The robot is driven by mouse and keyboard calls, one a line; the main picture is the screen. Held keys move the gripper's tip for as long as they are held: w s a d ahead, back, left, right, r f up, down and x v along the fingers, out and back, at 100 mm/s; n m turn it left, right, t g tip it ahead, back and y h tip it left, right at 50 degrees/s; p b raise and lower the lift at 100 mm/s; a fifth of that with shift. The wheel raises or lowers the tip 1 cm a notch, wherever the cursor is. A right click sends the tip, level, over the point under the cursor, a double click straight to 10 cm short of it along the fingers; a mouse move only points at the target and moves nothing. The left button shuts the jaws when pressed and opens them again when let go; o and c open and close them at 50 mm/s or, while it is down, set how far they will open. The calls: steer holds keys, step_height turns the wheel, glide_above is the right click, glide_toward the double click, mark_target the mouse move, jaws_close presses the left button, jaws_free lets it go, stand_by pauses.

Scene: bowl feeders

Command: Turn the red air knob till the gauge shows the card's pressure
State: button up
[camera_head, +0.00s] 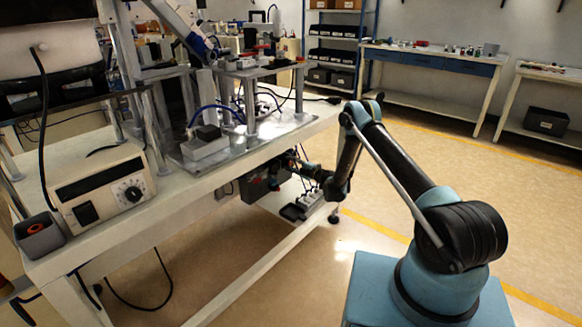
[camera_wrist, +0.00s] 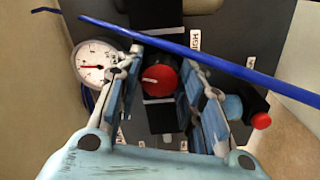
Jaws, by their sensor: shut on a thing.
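In the wrist view the red air knob (camera_wrist: 159,78) has a pale pointer line and sits between the fingers of my gripper (camera_wrist: 160,88). The fingers are closed on it from left and right. The round white gauge (camera_wrist: 94,62) is left of the knob; its red needle shows, but its numbers are too small to read. I cannot make out the card with the pressure. In the head view my gripper (camera_head: 290,160) reaches under the bench to a dark unit (camera_head: 262,184), and the knob is hidden there.
A blue hose (camera_wrist: 215,60) crosses the wrist view above the knob. A smaller red knob (camera_wrist: 261,121) is on the right, beside the right finger. In the head view the bench (camera_head: 130,232) carries a cream controller box (camera_head: 103,188). The floor on the right is open.

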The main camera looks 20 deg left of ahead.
steer(key=shift+s+a+f+n, duration=0.1)
steer(key=shift+s+n, duration=0.1)
steer(key=shift+n, duration=0.2)
steer(key=o, duration=1.1)
steer(key=shift+c, duration=0.2)
steer(key=shift+w, duration=0.1)
steer(key=o, duration=0.6)
steer(key=r, duration=0.6)
steer(key=shift+w+r, duration=0.35)
steer(key=shift+w, duration=0.05)
steer(key=r, duration=0.3)
steer(key=shift+s+d+r, duration=0.35)
steer(key=shift+d+r, duration=0.05)
steer(key=c, duration=0.3)
steer(key=shift+w+a+f, duration=0.1)
steer(key=shift+w+f, duration=0.2)
steer(key=shift+f, duration=0.15)
steer(key=c, duration=0.3)
steer(key=shift+s+a+r, duration=0.2)
steer(key=shift+s, duration=0.1)
